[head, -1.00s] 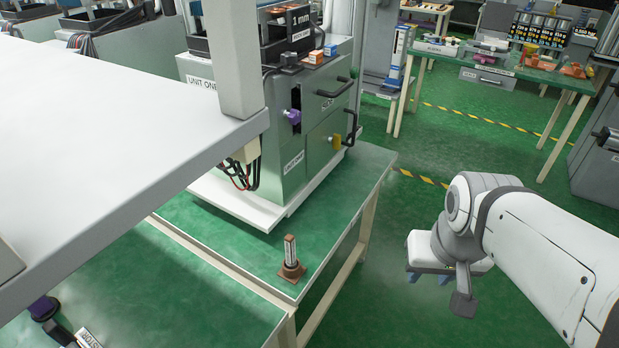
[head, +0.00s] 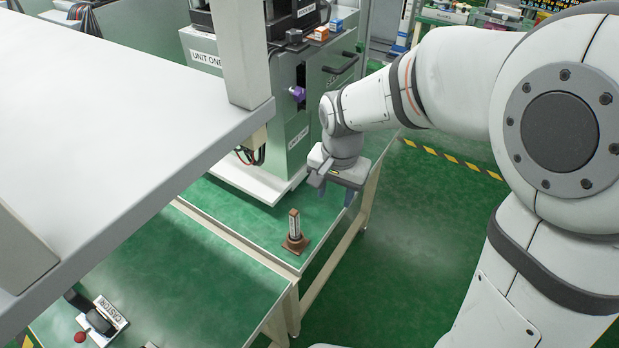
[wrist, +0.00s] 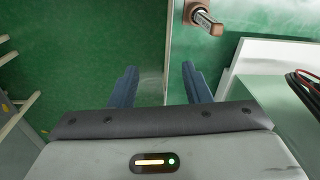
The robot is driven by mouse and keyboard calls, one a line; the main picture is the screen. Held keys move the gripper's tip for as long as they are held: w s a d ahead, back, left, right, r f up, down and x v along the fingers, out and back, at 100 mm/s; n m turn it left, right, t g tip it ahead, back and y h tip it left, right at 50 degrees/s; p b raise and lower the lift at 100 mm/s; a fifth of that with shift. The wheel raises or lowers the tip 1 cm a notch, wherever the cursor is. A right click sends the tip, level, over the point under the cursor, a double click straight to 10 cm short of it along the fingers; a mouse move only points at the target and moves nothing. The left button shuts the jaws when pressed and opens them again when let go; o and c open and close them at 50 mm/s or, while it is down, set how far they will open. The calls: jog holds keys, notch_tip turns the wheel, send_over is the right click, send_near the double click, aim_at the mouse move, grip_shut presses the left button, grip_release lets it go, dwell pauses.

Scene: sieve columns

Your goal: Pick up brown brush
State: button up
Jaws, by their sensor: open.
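The brown brush (head: 295,236) stands upright on the green tabletop near its front right corner, with a brown square base and a pale label on its upright part. In the wrist view the brush (wrist: 204,18) shows at the top, right of centre, beyond the fingertips. My gripper (head: 334,193) is open and empty, above and to the right of the brush in the head view, near the table's right edge. In the wrist view its two blue fingers (wrist: 160,80) are spread apart with nothing between them, over the table edge.
The grey-green cabinet marked UNIT ONE (head: 290,110) stands on a white base behind the brush. A large white surface (head: 110,110) overhangs at left. Open green floor (head: 430,230) lies right of the table.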

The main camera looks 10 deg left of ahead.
jog(key=m+p, duration=0.1)
send_over(293, 214)
jog(key=shift+g, duration=0.4)
notch_tip(293, 214, down, 4)
jog(key=shift+s+f, duration=0.1)
notch_tip(293, 214, down, 8)
jog(key=shift+p, duration=0.75)
jog(key=shift+c, duration=0.5)
grip_shut()
